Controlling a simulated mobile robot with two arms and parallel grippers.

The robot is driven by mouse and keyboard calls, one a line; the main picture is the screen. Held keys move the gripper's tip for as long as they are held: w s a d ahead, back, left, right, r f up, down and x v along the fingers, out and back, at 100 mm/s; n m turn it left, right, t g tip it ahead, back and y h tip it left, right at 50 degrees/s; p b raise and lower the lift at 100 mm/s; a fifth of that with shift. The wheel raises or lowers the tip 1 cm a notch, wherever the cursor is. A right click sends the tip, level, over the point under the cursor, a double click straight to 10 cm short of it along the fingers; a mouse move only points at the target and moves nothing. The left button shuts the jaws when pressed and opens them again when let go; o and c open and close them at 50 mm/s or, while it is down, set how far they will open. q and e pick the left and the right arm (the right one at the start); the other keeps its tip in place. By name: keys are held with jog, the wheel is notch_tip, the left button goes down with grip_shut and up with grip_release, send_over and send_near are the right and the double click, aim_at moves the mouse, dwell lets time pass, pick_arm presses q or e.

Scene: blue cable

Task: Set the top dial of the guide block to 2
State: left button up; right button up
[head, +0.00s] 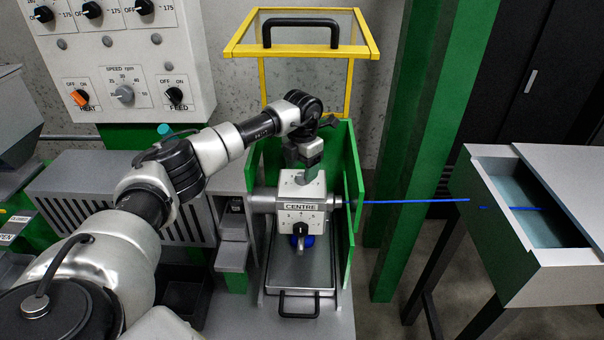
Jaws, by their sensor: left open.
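The guide block (287,217) is a pale box marked CENTRE, standing in the green-walled bay in the middle of the head view. A black dial (300,229) is on its front face; its setting is too small to read. The top dial is hidden behind my left gripper (307,170), which points down at the block's top. The gripper is open; whether it touches the dial cannot be told. A blue cable (410,201) runs right from the block. My right gripper is not in view.
A yellow-framed clear guard (349,88) stands raised behind the block. Green walls (349,180) flank the block closely. A metal tray (296,273) with a black handle lies below. A control panel (127,58) is at upper left, and an open trough (588,258) is at right.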

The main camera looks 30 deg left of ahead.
aim_at(302, 175)
pick_arm(q)
notch_tip(302, 175, up, 9)
jog(key=b, duration=0.1)
jog(key=shift+f, duration=0.2)
dwell(0.5)
